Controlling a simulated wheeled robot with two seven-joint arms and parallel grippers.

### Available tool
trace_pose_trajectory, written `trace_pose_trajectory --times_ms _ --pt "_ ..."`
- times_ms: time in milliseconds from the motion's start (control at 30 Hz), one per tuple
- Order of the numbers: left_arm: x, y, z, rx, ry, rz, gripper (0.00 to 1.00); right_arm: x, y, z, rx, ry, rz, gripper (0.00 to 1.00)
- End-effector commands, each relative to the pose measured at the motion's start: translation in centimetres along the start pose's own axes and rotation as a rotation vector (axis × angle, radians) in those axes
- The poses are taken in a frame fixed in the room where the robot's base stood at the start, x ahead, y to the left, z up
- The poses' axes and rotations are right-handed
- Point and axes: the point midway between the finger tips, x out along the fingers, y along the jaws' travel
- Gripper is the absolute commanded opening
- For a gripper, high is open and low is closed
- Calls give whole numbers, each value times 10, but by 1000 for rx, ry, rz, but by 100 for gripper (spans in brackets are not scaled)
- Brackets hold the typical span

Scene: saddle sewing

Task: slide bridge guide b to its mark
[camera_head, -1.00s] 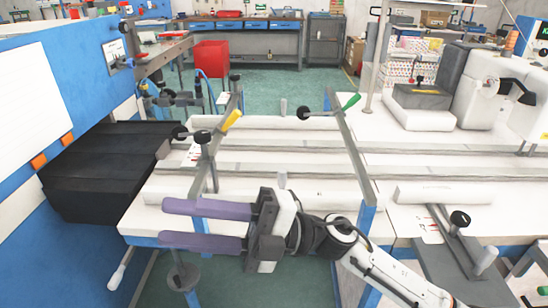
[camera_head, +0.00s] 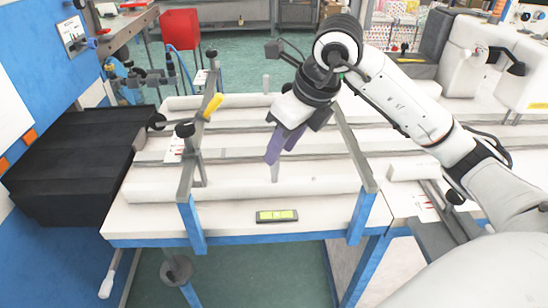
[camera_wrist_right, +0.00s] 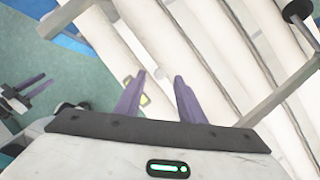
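Two grey bridge guides cross the white table; I cannot tell which is b. The left bridge (camera_head: 187,180) has a yellow handle (camera_head: 213,106) and a black knob. The right bridge (camera_head: 354,155) is partly hidden behind my right arm. My right gripper (camera_head: 281,153) hangs over the table between the bridges, its purple fingers pointing down. In the wrist view its fingers (camera_wrist_right: 160,77) are apart with nothing held between them. A bar (camera_wrist_right: 280,90) with a black knob shows at right there. My left gripper (camera_wrist_right: 42,80) shows small at the left, its fingers apart. White labels with red marks (camera_head: 176,150) lie beside the bridges.
A small green-lit display (camera_head: 277,215) sits at the table's front edge. Long white padded rolls (camera_head: 150,190) and grey rails run across the table. A black bellows-like block (camera_head: 70,165) stands at left. A white sewing machine (camera_head: 470,65) stands at back right.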

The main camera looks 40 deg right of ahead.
Motion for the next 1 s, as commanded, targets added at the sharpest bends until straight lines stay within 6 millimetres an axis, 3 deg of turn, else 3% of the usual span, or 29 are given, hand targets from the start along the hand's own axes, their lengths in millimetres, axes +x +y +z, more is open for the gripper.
trace_pose_trajectory --times_ms 100,300,667,867,1000 --pt "-1 0 0 1 -2 0 31 22 1 -1 1 4 3 36" --pt "-2 1 -1 1 -2 1 31 45 1 0 0 2 4 36" --pt "-2 1 -2 1 0 1 31 50 1 0 -1 0 3 36" --pt "-2 1 -3 1 2 1 31 50 1 0 -1 0 3 2" --pt "-1 0 -4 2 5 1 31 50 0 1 -1 -1 3 0"
